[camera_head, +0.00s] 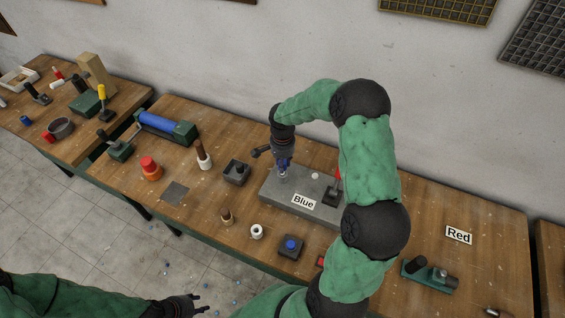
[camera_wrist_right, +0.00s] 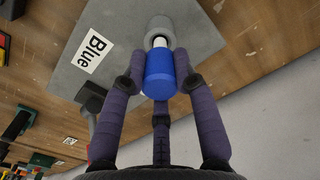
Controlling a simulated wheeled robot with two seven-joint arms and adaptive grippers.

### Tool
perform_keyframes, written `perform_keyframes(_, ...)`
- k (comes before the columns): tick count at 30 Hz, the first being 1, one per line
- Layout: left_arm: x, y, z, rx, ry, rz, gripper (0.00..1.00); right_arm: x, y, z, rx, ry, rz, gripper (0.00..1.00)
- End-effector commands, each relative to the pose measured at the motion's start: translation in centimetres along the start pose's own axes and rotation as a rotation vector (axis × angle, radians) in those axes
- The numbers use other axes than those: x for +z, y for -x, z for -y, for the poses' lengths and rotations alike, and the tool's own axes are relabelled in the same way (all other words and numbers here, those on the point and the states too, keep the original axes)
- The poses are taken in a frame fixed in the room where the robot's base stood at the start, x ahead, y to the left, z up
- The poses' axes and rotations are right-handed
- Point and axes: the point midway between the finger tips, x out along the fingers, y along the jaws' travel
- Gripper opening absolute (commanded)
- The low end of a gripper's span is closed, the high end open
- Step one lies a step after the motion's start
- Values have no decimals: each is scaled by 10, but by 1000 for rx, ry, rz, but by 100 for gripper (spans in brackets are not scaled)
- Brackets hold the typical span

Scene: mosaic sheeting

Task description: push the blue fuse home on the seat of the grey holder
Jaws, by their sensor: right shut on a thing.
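The grey holder (camera_head: 270,186) is a flat block labelled "Blue" on the middle table. It also shows in the right wrist view (camera_wrist_right: 125,45). A round grey seat (camera_wrist_right: 160,22) stands up from it. My right gripper (camera_head: 284,168) is above the holder's left end and shut on the blue fuse (camera_wrist_right: 160,80). The fuse's pale end points into the opening of the seat, with its blue body still outside. Whether the pale end touches bottom is hidden. My left gripper (camera_head: 196,304) is low at the front, off the table, with its fingers apart and empty.
A red-handled lever (camera_head: 335,190) stands at the holder's right end. A dark block with a blue button (camera_head: 291,246), a white ring (camera_head: 257,231) and a dark box (camera_head: 236,172) are nearby.

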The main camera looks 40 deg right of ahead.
Motion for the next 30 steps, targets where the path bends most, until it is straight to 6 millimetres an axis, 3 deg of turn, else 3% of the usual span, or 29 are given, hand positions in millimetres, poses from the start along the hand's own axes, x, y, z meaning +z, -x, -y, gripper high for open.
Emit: perform_keyframes(30, -1, -18, 6, 0, 0, 0, 40, 0, -23, 0, 0, 0, 0, 0)
